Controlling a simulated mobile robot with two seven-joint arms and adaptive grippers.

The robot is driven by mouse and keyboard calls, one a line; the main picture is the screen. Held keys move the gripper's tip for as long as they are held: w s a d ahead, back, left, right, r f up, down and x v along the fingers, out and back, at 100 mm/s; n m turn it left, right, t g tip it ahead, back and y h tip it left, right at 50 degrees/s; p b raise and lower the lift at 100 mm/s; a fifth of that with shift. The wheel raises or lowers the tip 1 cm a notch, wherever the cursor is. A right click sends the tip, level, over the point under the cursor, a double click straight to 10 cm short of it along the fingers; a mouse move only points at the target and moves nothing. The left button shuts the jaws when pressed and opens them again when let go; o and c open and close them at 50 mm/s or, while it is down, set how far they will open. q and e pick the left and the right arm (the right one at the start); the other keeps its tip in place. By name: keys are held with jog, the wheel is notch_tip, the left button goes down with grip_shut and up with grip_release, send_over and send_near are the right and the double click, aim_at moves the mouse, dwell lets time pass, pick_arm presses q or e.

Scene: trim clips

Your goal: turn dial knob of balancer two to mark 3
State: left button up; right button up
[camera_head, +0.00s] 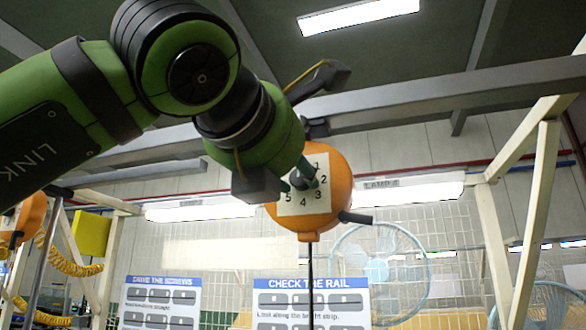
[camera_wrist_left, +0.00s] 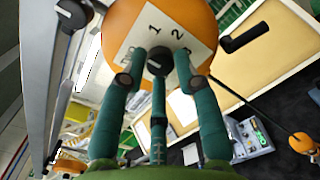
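The orange balancer (camera_head: 335,217) hangs from the overhead rail, with a white dial plate (camera_head: 318,196) numbered 1 to 5 facing me. The dark dial knob (camera_head: 298,180) sits at the plate's middle and is partly hidden by my green fingers. The balancer also shows in the left wrist view (camera_wrist_left: 195,15), with its knob (camera_wrist_left: 158,62) between the fingertips and numbers 1 and 2 above. My left gripper (camera_head: 300,177) has its fingers around the knob; I cannot tell whether they press on it. The knob's pointer direction is not clear. My right gripper is out of view.
A grey rail (camera_head: 430,95) runs above the balancer, with a black lever (camera_head: 355,217) at its lower right. Another orange balancer (camera_head: 30,215) with yellow coiled hose hangs at the far left. Instruction boards (camera_head: 311,300) and a blue fan (camera_head: 376,270) stand behind.

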pick_arm(q)
grip_shut()
jog(key=shift+m, duration=0.4)
jog(key=m+p, duration=0.1)
jog(key=m, duration=0.4)
jog(key=shift+r, duration=0.1)
jog(key=m+p, duration=0.1)
jog(key=m, duration=0.2)
jog(key=shift+m, duration=0.4)
jog(key=m+p, duration=0.1)
jog(key=m, duration=0.2)
jog(key=shift+m+p, duration=0.3)
jog(key=shift+p, duration=0.1)
jog(key=m+p, duration=0.2)
jog(key=m, duration=0.5)
jog(key=shift+r+y+p, duration=0.1)
jog(key=shift+y+p, duration=0.2)
jog(key=shift+p, duration=0.05)
jog(key=m+p, duration=0.2)
jog(key=m, duration=0.3)
jog(key=shift+m, duration=0.7)
